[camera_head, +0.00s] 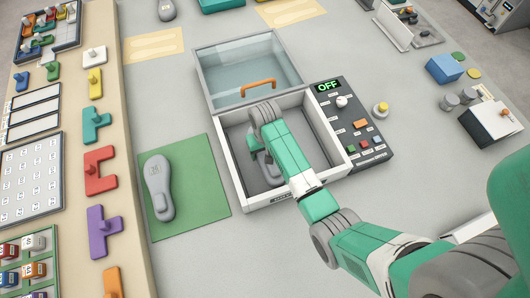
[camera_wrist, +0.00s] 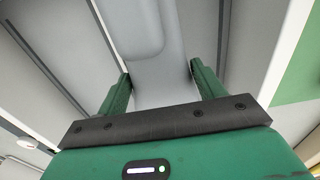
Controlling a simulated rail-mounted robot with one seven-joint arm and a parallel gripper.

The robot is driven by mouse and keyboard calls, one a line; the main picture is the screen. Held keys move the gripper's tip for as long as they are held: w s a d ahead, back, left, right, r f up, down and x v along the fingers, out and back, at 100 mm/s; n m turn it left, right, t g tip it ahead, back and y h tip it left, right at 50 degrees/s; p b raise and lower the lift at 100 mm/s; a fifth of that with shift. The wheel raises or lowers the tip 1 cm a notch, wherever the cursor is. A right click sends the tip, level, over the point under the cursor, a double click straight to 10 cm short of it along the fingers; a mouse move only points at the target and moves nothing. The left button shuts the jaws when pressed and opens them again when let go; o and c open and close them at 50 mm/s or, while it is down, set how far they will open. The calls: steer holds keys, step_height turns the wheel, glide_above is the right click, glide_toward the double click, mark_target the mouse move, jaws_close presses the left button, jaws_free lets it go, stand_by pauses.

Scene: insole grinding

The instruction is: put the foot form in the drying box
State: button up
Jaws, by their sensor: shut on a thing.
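The drying box (camera_head: 236,184) is a white open-topped box with a grey inside. Its clear lid (camera_head: 235,62), with an orange handle, is swung open at the back. My gripper (camera_head: 256,149) is down inside the box, partly covered by my arm. In the wrist view my gripper (camera_wrist: 162,84) has its green fingers shut on a grey foot form (camera_wrist: 147,70). The held foot form (camera_head: 269,172) shows only in part in the head view, low inside the box. I cannot tell whether it touches the floor.
A control panel (camera_head: 372,150) reading OFF adjoins the box's right side. Another grey foot form (camera_head: 158,185) lies on a green mat (camera_head: 205,190) to the left. Coloured T-shaped and other blocks line the left ledge. A further grey form (camera_head: 166,10) is at the back.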

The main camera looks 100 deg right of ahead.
steer(key=shift+f+b, duration=0.5)
steer(key=shift+f, duration=1.7)
steer(key=shift+f, duration=0.1)
steer(key=o, duration=0.9)
step_height(320, 180, up, 12)
steer(key=shift+r+p, duration=0.1)
steer(key=shift+p, duration=1)
